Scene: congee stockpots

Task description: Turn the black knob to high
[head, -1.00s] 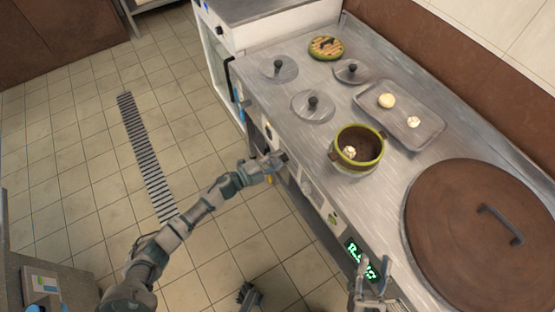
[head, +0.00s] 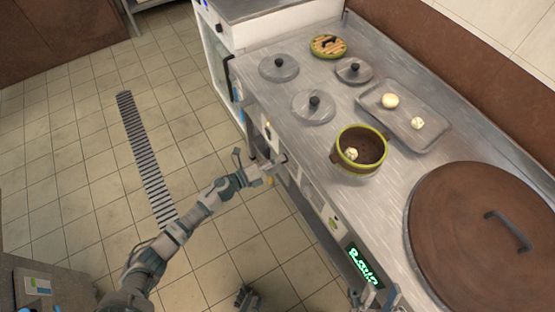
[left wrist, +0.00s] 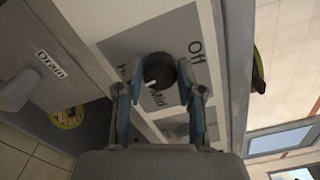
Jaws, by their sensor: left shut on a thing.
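The black knob (left wrist: 160,70) is on the range's front panel in the left wrist view. It sits among the labels Off, Mid and a partly hidden one starting with H. Its white mark points roughly toward Mid. My left gripper (left wrist: 158,85) is shut on the knob, one finger on each side. In the head view the left gripper (head: 273,167) is at the front panel, where it hides the knob. My right gripper (head: 374,296) is at the bottom edge of the head view, partly cut off; its opening is unclear.
The steel counter (head: 300,140) holds a green-rimmed pot (head: 337,165), a tray (head: 385,115), several lids and a large brown lid (head: 470,240). A green display (head: 364,266) is on the front panel. A lever marked Drain (left wrist: 18,90) is beside the knob panel. Open tiled floor lies left.

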